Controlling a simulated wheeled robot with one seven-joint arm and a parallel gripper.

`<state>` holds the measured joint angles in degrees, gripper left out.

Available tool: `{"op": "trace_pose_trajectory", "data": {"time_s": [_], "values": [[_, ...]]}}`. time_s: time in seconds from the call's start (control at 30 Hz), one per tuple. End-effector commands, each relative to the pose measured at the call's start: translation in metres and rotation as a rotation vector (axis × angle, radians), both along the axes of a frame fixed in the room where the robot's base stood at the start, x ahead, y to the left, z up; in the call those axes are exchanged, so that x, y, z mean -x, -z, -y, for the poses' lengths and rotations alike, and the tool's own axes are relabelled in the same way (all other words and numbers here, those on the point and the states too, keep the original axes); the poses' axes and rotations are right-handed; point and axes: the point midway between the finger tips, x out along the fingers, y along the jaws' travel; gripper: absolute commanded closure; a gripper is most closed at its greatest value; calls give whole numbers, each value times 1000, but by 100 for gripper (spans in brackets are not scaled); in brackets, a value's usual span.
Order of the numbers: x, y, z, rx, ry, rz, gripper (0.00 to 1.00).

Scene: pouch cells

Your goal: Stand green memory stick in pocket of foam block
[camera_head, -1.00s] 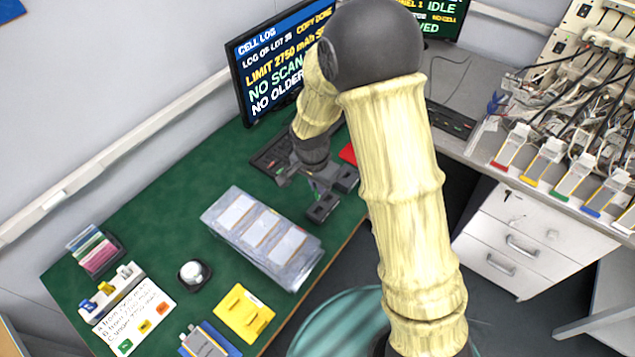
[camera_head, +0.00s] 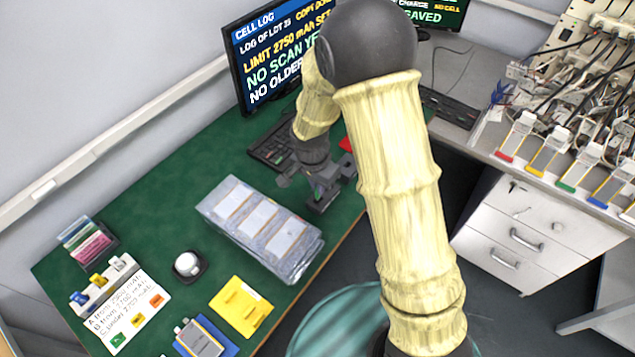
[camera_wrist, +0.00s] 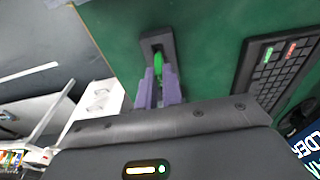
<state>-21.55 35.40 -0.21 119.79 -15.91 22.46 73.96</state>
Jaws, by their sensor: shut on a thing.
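The green memory stick (camera_wrist: 158,64) is upright between the two fingers of my gripper (camera_wrist: 159,84) in the wrist view. My gripper is shut on it. The dark grey foam block (camera_wrist: 149,42) lies on the green mat just beyond the fingertips, and the stick's far end overlaps it. I cannot tell how deep the stick sits in the pocket, since the fingers hide part of it.
A black keyboard (camera_wrist: 282,68) lies beside the block. The table edge is close to the block.

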Motion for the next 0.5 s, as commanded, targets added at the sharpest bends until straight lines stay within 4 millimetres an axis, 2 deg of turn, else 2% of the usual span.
{"op": "trace_pose_trajectory", "data": {"time_s": [0.5], "values": [[0, 23, 0, 0, 0, 0, 100]]}}
